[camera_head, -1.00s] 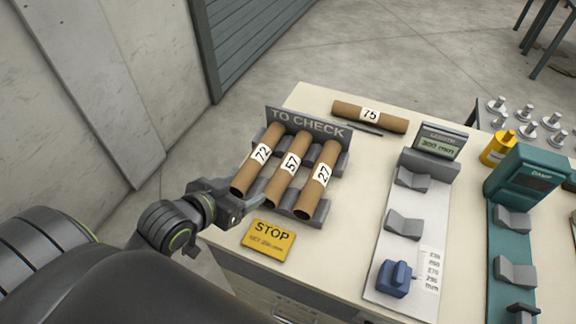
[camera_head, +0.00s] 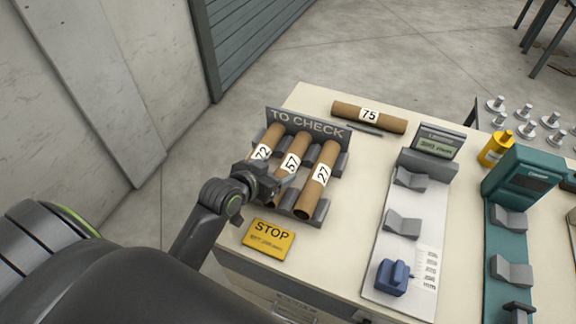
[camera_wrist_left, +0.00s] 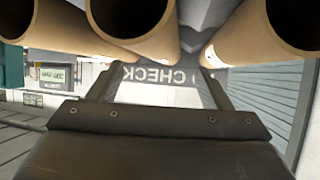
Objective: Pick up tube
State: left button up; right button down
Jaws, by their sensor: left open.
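Three brown cardboard tubes lie side by side, sloping, in the grey "TO CHECK" rack (camera_head: 308,123). They are tube 72 (camera_head: 272,136), tube 57 (camera_head: 291,160) and tube 27 (camera_head: 319,177). My left gripper (camera_head: 280,183) is open and empty at the near ends of tubes 72 and 57, hiding the lower part of tube 72. In the left wrist view, several open tube ends hang across the top, with the middle one (camera_wrist_left: 165,38) above my gripper fingers (camera_wrist_left: 155,88). Whether the fingers touch a tube is unclear. My right gripper is out of view.
Another tube, 75 (camera_head: 345,111), lies behind the rack. A yellow STOP sign (camera_head: 268,238) lies in front of it. A measuring station (camera_head: 410,265) with a blue slider and a teal clamp station (camera_head: 525,172) stand to the right. A yellow bottle (camera_head: 495,150) is beyond.

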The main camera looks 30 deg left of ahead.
aim_at(284, 166)
pick_arm(q)
jog(key=shift+p+x, duration=0.55)
jog(key=shift+x, duration=2)
jog(key=shift+s, duration=0.1)
jog(key=c, duration=1.1)
